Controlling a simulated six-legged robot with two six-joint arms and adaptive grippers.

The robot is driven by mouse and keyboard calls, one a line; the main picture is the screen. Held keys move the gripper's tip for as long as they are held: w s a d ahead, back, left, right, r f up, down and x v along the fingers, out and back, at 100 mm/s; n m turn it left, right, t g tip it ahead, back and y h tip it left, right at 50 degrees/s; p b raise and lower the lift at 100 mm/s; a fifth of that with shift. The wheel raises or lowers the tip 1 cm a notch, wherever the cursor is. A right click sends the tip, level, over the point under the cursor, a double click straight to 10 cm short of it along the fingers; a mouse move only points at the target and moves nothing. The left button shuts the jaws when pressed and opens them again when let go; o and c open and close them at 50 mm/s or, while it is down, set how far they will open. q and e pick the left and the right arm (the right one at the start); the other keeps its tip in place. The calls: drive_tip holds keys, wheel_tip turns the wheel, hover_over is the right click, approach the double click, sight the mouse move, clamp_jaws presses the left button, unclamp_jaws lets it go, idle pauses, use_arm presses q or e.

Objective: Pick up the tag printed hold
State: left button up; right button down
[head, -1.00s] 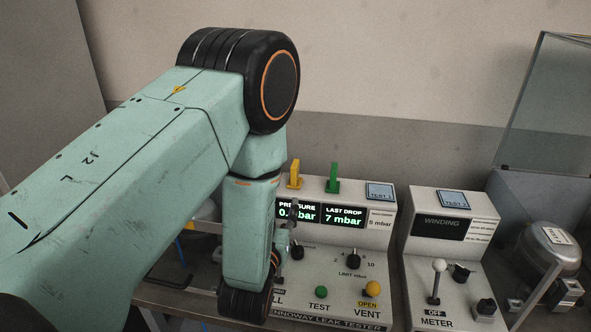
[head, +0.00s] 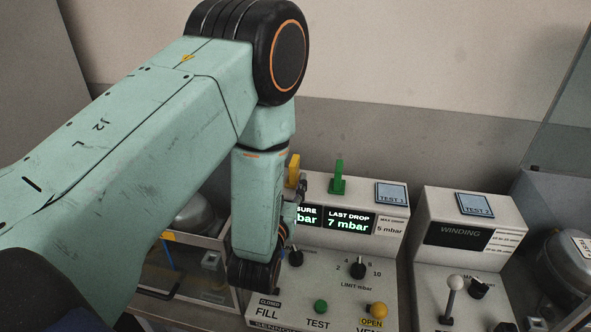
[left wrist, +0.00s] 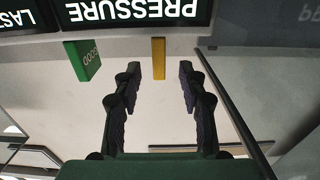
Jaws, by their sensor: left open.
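A yellow tag (head: 293,171) stands upright on top of the leak tester (head: 393,222), left of a green tag (head: 338,178). In the left wrist view the green tag (left wrist: 84,61) reads GOOD. The yellow tag (left wrist: 158,58) shows nearly edge-on there, and I cannot read its print. My left gripper (head: 298,206) is just below the yellow tag in the head view, partly hidden by my wrist. In the left wrist view my left gripper (left wrist: 158,76) is open, with the yellow tag in line between its fingers and no visible grip on it. My right gripper is not in view.
The tester's front has displays, knobs, a green TEST button (head: 320,306) and a yellow VENT knob (head: 378,310). A winding meter (head: 460,236) with a lever stands to the right. A clear-sided bin (head: 205,262) is at the left. Behind the tags is bare wall.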

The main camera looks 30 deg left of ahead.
sight(292, 171)
use_arm(q)
drive_tip(key=shift+w+a+r, duration=0.1)
drive_tip(key=shift+w+r, duration=0.1)
drive_tip(key=shift+w, duration=0.25)
drive_tip(key=shift+w+a+r, duration=0.1)
drive_tip(key=shift+w+r, duration=0.1)
drive_tip(key=shift+w, duration=0.25)
drive_tip(key=x, duration=0.4)
drive_tip(key=shift+w+a+f+p, duration=0.1)
drive_tip(key=shift+w+f+p, duration=0.15)
drive_tip(key=shift+f+p, duration=0.15)
drive_tip(key=shift+s+r, duration=0.25)
drive_tip(key=shift+s, duration=0.05)
drive_tip(key=shift+c, duration=0.2)
drive_tip(key=shift+s+d+r, duration=0.1)
drive_tip(key=shift+s+d, duration=0.05)
drive_tip(key=shift+d, duration=0.05)
drive_tip(key=shift+c, duration=1.5)
drive_tip(key=shift+w+a+f, duration=0.15)
drive_tip(key=shift+w+f, duration=0.15)
drive_tip(key=shift+w, duration=0.1)
drive_tip(key=c, duration=0.5)
clamp_jaws()
drive_tip(key=shift+s+r, duration=0.25)
